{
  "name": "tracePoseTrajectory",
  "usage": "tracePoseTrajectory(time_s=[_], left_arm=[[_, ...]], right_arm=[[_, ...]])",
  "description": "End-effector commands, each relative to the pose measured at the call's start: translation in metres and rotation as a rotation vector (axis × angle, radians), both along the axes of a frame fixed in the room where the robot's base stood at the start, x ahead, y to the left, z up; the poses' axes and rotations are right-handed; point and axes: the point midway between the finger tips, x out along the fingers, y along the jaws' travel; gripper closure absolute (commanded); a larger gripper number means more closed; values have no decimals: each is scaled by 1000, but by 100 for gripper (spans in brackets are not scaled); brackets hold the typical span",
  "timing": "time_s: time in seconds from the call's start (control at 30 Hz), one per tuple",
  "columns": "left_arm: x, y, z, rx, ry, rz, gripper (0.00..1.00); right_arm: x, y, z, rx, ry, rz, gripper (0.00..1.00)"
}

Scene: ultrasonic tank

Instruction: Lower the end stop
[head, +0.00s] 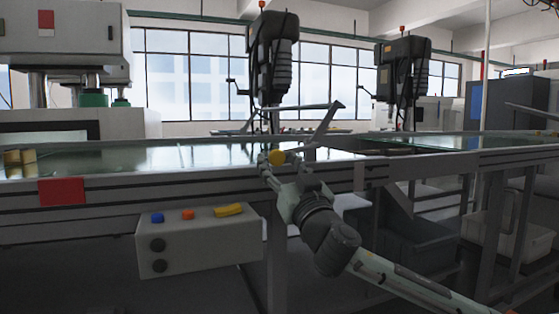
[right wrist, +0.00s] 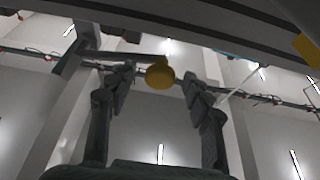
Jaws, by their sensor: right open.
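The end stop appears to be a pale grey angled bar (head: 325,122) that stands raised above the conveyor edge in the head view. A round yellow knob (head: 277,157) sits at its lower left end. My right gripper (head: 274,164) reaches up to the knob from below right. In the right wrist view the yellow knob (right wrist: 159,76) lies between the two spread fingertips, with a gap visible on the right side. A grey bar (right wrist: 130,58) runs left from the knob. The gripper is open; whether a finger touches the knob is unclear. My left gripper does not show.
The conveyor (head: 100,188) runs across the view, with a red plate (head: 62,191) on its side. A control box (head: 200,241) with several coloured controls hangs below it, left of my right arm. Grey bins (head: 400,235) stand beneath at right. Drill-like machines (head: 272,60) stand behind.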

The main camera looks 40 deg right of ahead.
Motion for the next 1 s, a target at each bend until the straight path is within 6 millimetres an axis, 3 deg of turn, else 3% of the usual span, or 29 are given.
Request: tracePoseTrajectory(time_s=[0.27,0.7,1.0], left_arm=[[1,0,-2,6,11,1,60],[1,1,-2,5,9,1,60],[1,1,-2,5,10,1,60]], right_arm=[[2,0,0,0,0,0,49],[2,-1,1,1,0,0,100],[3,-1,1,6,-1,-1,100]])
